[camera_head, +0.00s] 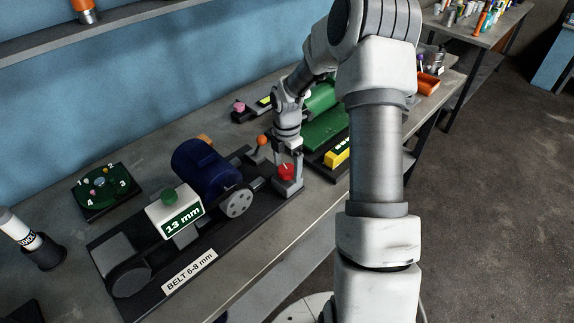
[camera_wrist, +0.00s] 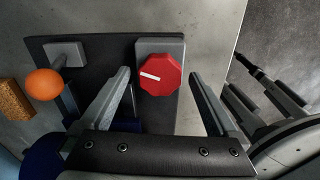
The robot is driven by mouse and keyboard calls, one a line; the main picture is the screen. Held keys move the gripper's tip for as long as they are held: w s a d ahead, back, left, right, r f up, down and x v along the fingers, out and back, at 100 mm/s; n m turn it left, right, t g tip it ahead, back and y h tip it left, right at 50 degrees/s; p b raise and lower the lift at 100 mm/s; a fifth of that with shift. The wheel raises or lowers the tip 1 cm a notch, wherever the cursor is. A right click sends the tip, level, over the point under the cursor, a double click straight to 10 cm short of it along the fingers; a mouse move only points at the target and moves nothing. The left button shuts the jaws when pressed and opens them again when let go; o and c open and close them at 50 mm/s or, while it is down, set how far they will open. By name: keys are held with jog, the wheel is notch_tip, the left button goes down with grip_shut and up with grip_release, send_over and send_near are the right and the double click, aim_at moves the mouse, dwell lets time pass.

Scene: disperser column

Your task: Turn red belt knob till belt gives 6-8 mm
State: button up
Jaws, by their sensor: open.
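The red belt knob (camera_head: 286,171) sits on a grey block at the right end of the black belt base. In the wrist view the knob (camera_wrist: 160,75) is octagonal with a white pointer line towards the left. My gripper (camera_head: 288,165) is above the knob with its fingers pointing down. In the wrist view my gripper (camera_wrist: 160,85) is open, one finger on each side of the knob, apart from it. The white gauge box (camera_head: 174,210) reads "13 mm". A label (camera_head: 189,271) reads "BELT 6-8 mm". The belt (camera_head: 130,276) runs at the front left of the base.
A blue motor (camera_head: 205,168) and a grey pulley (camera_head: 238,204) stand left of the knob. An orange ball-ended lever (camera_wrist: 44,84) is close by. A green numbered dial (camera_head: 102,187) lies at left. A green unit (camera_head: 322,130) with a yellow block (camera_head: 337,156) is at right.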

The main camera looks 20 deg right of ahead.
jog(key=shift+c, duration=0.2)
jog(key=c, duration=1.3)
